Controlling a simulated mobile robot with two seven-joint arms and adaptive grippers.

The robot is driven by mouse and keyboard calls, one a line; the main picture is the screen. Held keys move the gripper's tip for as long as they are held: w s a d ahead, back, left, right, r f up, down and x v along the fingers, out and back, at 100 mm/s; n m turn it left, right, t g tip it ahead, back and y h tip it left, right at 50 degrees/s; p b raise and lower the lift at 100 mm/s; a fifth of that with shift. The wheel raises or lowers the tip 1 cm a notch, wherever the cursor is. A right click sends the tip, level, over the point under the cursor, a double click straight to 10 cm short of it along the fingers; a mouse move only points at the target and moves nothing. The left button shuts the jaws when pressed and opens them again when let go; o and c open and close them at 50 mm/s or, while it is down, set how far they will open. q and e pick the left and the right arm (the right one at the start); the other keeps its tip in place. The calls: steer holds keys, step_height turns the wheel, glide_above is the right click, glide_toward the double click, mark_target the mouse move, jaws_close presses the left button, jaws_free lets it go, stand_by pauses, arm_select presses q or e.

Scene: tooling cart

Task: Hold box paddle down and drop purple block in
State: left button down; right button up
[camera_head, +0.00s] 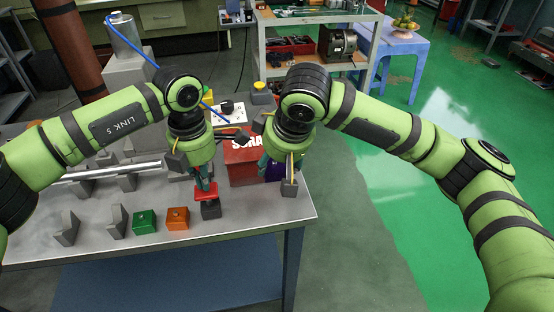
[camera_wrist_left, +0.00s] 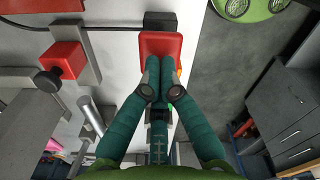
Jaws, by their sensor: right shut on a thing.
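The red paddle (camera_head: 207,192) sits on a small dark box (camera_head: 211,210) near the bench's front edge. My left gripper (camera_head: 205,183) points down at it. In the left wrist view, its teal fingers (camera_wrist_left: 158,72) are together, with their tips over the red paddle (camera_wrist_left: 160,42); whether they touch it I cannot tell. A red bin (camera_head: 240,168) with partly hidden white lettering stands behind and to the right. My right gripper (camera_head: 277,172) is shut on the purple block (camera_head: 274,173) beside the bin's right side. The block is partly hidden by the gripper.
A green box (camera_head: 144,222) and an orange box (camera_head: 178,219) sit left of the paddle. Grey brackets (camera_head: 117,222) and a metal rod (camera_head: 110,171) lie further left. The bench's right edge is close to my right gripper. A blue cable hangs behind.

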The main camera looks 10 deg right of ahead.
mark_target(206, 193)
arm_select(q)
steer(key=shift+f, duration=0.3)
steer(key=shift+f, duration=0.4)
arm_select(e)
steer(key=shift+s+r, duration=0.1)
arm_select(q)
steer(key=shift+s+f, duration=0.1)
steer(key=shift+f, duration=1.5)
arm_select(e)
steer(key=shift+w, duration=6.05)
steer(key=shift+f, duration=0.25)
